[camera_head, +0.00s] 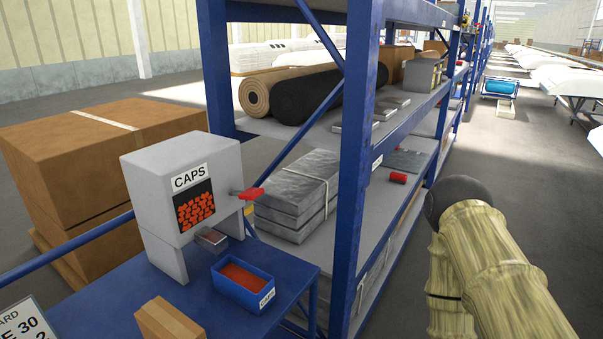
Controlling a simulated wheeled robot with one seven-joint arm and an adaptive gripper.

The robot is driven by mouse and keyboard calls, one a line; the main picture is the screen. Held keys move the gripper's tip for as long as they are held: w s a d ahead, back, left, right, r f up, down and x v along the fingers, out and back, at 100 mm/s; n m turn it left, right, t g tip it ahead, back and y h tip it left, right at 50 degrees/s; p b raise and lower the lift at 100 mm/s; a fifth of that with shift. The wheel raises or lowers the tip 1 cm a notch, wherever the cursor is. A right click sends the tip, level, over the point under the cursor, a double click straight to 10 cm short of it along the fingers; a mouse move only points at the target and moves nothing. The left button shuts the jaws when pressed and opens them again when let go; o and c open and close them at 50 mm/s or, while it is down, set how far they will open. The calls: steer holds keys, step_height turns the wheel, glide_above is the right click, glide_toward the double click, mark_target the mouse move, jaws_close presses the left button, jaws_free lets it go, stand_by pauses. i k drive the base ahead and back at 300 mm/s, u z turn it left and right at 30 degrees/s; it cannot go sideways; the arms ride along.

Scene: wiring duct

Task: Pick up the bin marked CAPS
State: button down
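The small blue bin (232,291) stands upright on a blue table (110,310), near the table's right end. It has a white CAPS label on its right-hand end and holds an orange-red filling. Behind it stands a grey dispenser (150,190), also labelled CAPS, with a window showing red caps, a red-handled lever and a metal chute above the bin's back left side. The bin and dispenser look apart. My gripper is not in view, so its opening and what it holds cannot be seen.
A cardboard block (168,321) lies on the table in front of the bin. A sign (25,322) stands at lower left. A blue-posted shelf rack (357,150) with rolls and grey slabs rises just right of the table. Large brown boxes (75,150) stand behind. Aisle floor (500,150) is open at right.

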mark_target(247, 286)
steer(key=u, duration=1.3)
steer(key=k, duration=1.65)
steer(key=z, duration=0.5)
steer(key=i, duration=1.05)
steer(key=u, duration=0.05)
